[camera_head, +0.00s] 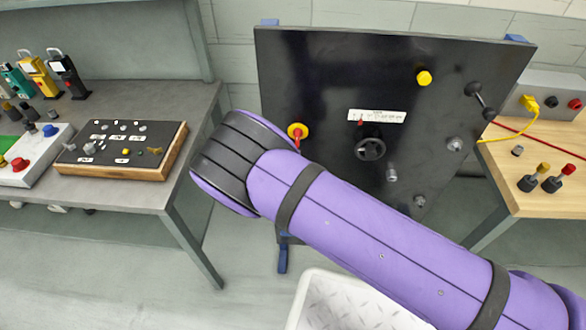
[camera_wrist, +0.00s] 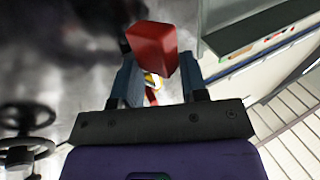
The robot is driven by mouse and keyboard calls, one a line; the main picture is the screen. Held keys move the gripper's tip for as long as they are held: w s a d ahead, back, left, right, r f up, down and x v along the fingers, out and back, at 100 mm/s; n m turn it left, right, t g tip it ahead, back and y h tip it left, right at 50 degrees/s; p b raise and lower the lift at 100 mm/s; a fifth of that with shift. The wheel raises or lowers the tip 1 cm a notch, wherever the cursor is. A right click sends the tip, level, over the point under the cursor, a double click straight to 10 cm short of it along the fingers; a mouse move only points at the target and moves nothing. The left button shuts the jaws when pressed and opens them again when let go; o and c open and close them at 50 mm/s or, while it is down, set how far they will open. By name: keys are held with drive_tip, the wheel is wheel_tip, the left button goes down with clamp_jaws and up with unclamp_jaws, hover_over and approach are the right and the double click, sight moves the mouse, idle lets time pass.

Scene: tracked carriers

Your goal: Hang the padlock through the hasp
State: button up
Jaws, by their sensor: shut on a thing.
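In the wrist view my gripper (camera_wrist: 157,75) is shut on a red block-shaped body, which I take to be the padlock (camera_wrist: 153,48). It sits between the two blue-grey fingers. Its shackle cannot be made out. A small yellow and red piece (camera_wrist: 152,84) shows just below it between the fingers; I cannot tell whether they touch. In the head view a red knob with a yellow ring (camera_head: 297,131) is on the dark panel (camera_head: 320,70), right beside my purple arm. The arm's end hides the gripper and padlock there. I cannot pick out the hasp for certain.
Several coloured padlocks (camera_head: 38,77) stand on the left bench (camera_head: 180,105). A wooden table (camera_head: 535,200) is at right. A white bin (camera_head: 350,300) stands below my arm.

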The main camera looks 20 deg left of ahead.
drive_tip(key=o, duration=0.8)
drive_tip(key=shift+w+d+f+h, duration=0.2)
drive_tip(key=shift+d+f+h, duration=0.05)
drive_tip(key=shift+f, duration=0.4)
drive_tip(key=shift+w+d+f+h, duration=0.15)
drive_tip(key=shift+d+f+h, duration=0.1)
drive_tip(key=shift+f, duration=0.35)
drive_tip(key=shift+o, duration=1.1)
drive_tip(key=shift+s+f, duration=0.15)
drive_tip(key=shift+s, duration=0.2)
drive_tip(key=s+d+r+y, duration=0.1)
drive_tip(key=s+d, duration=0.4)
drive_tip(key=s, duration=0.3)
drive_tip(key=shift+s+d+r, duration=0.2)
drive_tip(key=shift+s+r, duration=0.15)
drive_tip(key=shift+r, duration=0.05)
